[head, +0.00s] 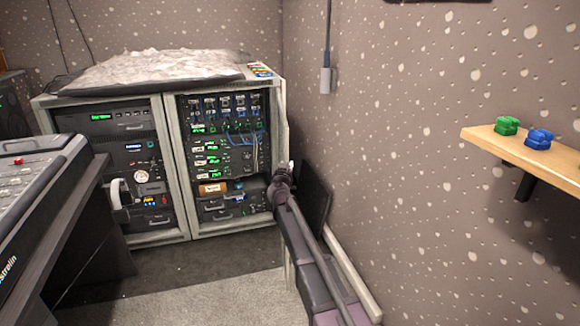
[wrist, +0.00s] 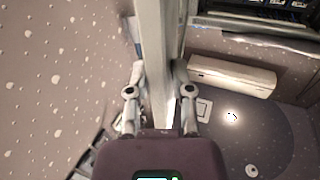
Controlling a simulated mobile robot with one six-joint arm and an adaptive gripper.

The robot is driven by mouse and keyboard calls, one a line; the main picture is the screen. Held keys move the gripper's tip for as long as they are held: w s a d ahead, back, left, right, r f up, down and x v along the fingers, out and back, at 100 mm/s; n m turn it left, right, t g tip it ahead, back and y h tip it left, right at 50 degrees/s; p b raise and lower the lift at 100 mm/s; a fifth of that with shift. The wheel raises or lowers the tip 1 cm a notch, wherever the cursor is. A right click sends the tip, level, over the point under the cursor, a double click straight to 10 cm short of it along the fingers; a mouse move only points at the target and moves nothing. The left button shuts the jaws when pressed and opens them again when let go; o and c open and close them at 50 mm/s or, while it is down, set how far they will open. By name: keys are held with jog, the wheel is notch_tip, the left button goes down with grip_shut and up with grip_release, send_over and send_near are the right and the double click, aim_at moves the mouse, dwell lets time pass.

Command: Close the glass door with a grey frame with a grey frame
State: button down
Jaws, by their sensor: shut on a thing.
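My gripper (head: 283,178) is at the right side of the rack cabinet, at about the height of its lower drawers. In the wrist view my gripper (wrist: 158,80) has one finger on each side of a long grey bar, shut on it. This bar looks like the frame of the glass door (wrist: 154,35). In the head view the door (head: 285,115) seems to show nearly edge-on as a thin pale strip by the cabinet's right post, standing open. My arm hides its lower part. The glass itself is hard to make out.
The rack cabinet (head: 168,165) has two bays of gear. A mixing desk (head: 85,170) stands at the left. The speckled wall (head: 400,150) is close on the right, with a wooden shelf (head: 520,155). Carpet (head: 200,295) lies clear in front of the cabinet.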

jog(key=shift+s+a+h, duration=0.1)
jog(key=shift+a+h, duration=0.2)
jog(key=shift+a, duration=0.4)
jog(key=shift+a, duration=0.1)
jog(key=a+m+h, duration=0.1)
jog(key=a+h, duration=0.1)
jog(key=a, duration=0.5)
jog(key=shift+a+m+g, duration=0.2)
jog(key=shift+m+g, duration=0.1)
jog(key=shift+m, duration=0.1)
dwell(0.3)
jog(key=shift+a, duration=0.1)
dwell(0.4)
jog(key=w+a+m+h, duration=0.1)
jog(key=a+h, duration=0.1)
jog(key=a, duration=0.5)
jog(key=shift+a+m+g+h, duration=0.15)
jog(key=shift+m+g+h, duration=0.15)
jog(key=shift+g, duration=0.1)
dwell(0.4)
